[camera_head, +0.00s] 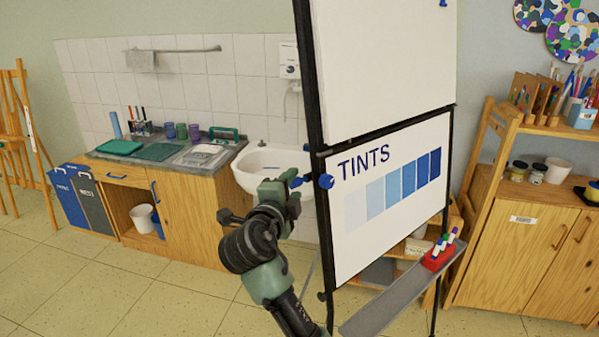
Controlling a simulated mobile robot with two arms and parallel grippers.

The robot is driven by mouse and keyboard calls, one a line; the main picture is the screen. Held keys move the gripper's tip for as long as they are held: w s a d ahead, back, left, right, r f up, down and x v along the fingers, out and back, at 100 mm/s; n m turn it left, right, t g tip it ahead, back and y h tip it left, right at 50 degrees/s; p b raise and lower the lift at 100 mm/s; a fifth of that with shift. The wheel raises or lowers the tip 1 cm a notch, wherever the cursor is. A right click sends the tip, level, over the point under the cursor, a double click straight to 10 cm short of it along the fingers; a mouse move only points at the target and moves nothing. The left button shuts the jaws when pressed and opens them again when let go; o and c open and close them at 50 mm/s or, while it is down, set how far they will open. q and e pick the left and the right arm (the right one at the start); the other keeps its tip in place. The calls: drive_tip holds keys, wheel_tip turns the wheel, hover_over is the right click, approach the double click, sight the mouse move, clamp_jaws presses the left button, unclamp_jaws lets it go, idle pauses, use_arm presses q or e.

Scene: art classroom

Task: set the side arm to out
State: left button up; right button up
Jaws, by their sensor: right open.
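A flip-chart stand with a black frame (312,75) fills the middle. It carries a blank white sheet (385,60) above a TINTS board (390,190). My right gripper (287,189) is just left of the blue knob, in front of the sink. Its jaws are open; a blue bit shows beside them, and contact cannot be told. My left gripper is not in view.
The stand's grey tray (395,298) juts out low, with a red marker holder (438,257) on it. A white sink (262,160) and wooden counter (190,215) stand behind at left. A wooden cabinet (520,240) stands at right.

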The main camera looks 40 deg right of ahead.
sight(299, 178)
drive_tip(key=p+x, duration=0.1)
drive_tip(key=x, duration=0.3)
drive_tip(key=shift+w+d+p, duration=0.15)
drive_tip(key=shift+d+p, duration=0.15)
drive_tip(key=shift+w+d+f, duration=0.1)
drive_tip(key=shift+w+d, duration=0.1)
drive_tip(key=shift+d, duration=0.05)
drive_tip(key=shift+w, duration=0.1)
drive_tip(key=shift+f, duration=0.1)
clamp_jaws()
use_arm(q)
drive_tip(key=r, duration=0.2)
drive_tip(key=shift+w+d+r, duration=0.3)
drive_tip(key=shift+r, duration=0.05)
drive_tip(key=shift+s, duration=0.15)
